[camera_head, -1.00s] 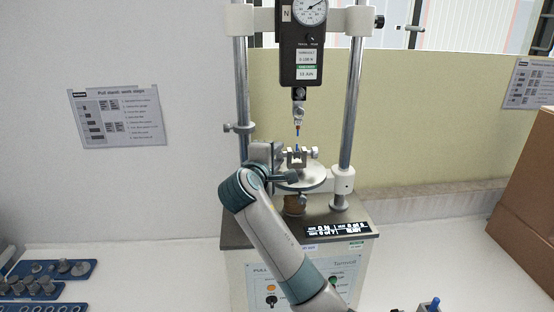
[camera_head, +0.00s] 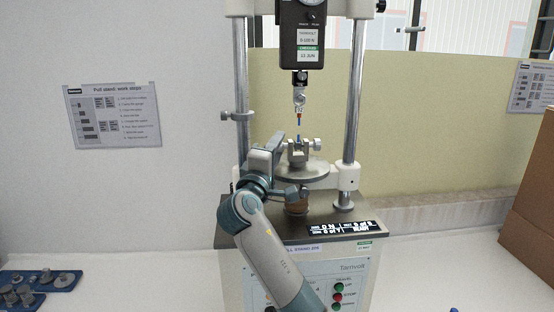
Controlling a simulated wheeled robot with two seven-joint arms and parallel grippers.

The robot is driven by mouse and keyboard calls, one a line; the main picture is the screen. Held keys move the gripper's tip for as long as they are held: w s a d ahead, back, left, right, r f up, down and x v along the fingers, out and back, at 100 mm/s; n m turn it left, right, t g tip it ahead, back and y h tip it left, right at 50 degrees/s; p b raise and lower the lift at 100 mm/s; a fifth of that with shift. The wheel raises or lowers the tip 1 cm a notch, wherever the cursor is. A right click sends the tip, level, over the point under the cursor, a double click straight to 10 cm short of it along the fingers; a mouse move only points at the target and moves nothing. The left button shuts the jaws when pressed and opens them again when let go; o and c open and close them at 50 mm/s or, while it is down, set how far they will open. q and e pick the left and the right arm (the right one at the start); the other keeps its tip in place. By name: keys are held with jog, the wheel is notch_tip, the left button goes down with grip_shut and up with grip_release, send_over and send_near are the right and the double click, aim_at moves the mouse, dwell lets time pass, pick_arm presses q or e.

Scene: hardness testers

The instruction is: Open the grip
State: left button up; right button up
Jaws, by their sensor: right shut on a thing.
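The grip (camera_head: 299,153) is a small metal vise with a knob on each side. It stands on a round metal plate (camera_head: 318,173) of the pull stand (camera_head: 350,120). The contact itself is small and partly hidden by the fingers. My left gripper is not in view.
The stand's two metal columns rise on either side of the grip. A blue rack of metal parts (camera_head: 40,283) lies at lower left. A cardboard box (camera_head: 530,215) stands at right.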

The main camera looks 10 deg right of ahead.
jog(key=shift+r, duration=0.15)
jog(key=o, duration=1)
jog(key=shift+o, duration=0.2)
jog(key=shift+f, duration=0.3)
